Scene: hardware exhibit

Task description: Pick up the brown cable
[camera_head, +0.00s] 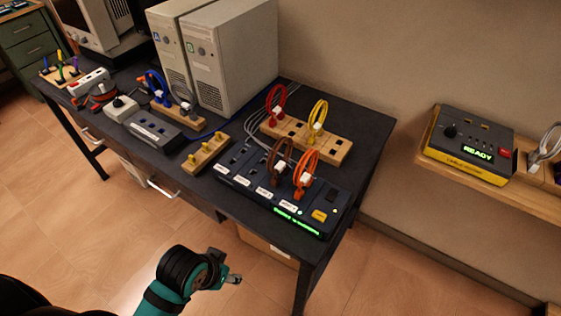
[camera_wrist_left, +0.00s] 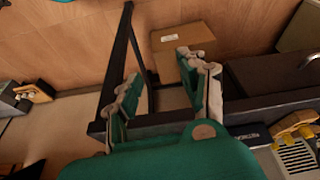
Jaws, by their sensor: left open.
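The brown cable (camera_head: 279,160) is a looped cable with a pale tag, standing on the dark device (camera_head: 235,179) near the table's right end. The orange cable (camera_head: 306,171) stands just right of it. My left gripper (camera_head: 234,279) is in front of the table, below and left of the cable and well apart from it. In the left wrist view my left gripper (camera_wrist_left: 158,88) is open, with nothing between its fingers. The brown cable does not show clearly in the left wrist view. My right gripper is not in view.
Red (camera_head: 276,101) and yellow (camera_head: 318,117) cables stand on a wooden block behind. A wooden piece with yellow pegs (camera_head: 206,153) lies left. Two computer towers (camera_head: 232,58) stand at the back. A cardboard box (camera_head: 268,246) is under the table. A yellow-black tester (camera_head: 470,146) sits on the right shelf.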

